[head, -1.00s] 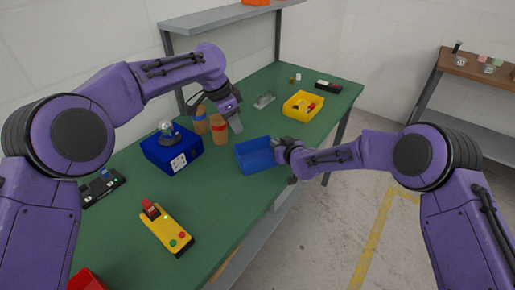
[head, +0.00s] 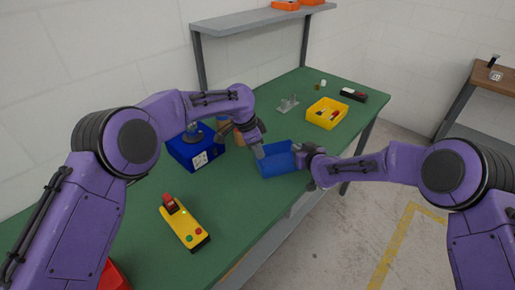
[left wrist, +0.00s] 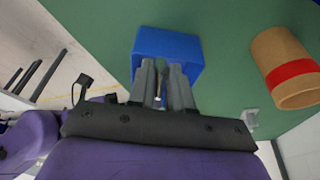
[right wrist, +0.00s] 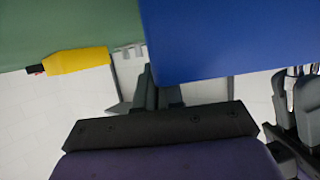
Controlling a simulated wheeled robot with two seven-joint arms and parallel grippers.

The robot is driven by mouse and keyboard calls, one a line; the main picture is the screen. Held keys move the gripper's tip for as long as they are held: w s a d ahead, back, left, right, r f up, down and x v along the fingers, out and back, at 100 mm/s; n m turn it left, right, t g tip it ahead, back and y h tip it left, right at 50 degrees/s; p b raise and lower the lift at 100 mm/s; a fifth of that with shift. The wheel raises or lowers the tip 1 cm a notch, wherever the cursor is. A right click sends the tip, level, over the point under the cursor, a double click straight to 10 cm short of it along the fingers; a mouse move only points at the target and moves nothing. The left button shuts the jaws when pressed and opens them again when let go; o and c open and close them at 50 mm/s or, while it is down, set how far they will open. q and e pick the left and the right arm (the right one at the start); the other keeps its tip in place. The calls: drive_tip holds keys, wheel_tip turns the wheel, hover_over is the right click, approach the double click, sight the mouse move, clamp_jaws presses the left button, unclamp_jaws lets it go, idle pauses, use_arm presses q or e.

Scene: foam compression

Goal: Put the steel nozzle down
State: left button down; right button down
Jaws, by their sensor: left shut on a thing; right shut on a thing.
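The steel nozzle (left wrist: 162,88) is a small, slim metal piece between the fingers of my left gripper (left wrist: 163,72). In the head view my left gripper (head: 259,153) is at the left side of the open blue bin (head: 276,166), pointing down. The nozzle itself cannot be made out there. In the left wrist view the blue bin (left wrist: 168,42) lies just beyond the fingertips. My right gripper (head: 303,160) is shut on the bin's right side. In the right wrist view the blue bin wall (right wrist: 225,40) fills the upper right, and it hides the grip itself.
A brown cup with a red band (left wrist: 290,70) stands close to my left gripper. A blue box (head: 190,153), a yellow button box (head: 186,224), a metal fixture (head: 287,104) and a yellow bin (head: 327,113) are on the green table (head: 150,255). The bin is near the table's front edge.

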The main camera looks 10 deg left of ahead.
use_arm(q)
drive_tip(key=shift+f, duration=0.45)
drive_tip(key=c, duration=1)
unclamp_jaws()
drive_tip(key=shift+c, duration=0.2)
drive_tip(key=v, duration=1.3)
drive_tip(key=shift+d, duration=0.15)
drive_tip(key=shift+o, duration=0.6)
drive_tip(key=shift+w+r, duration=0.1)
drive_tip(key=shift+r, duration=0.05)
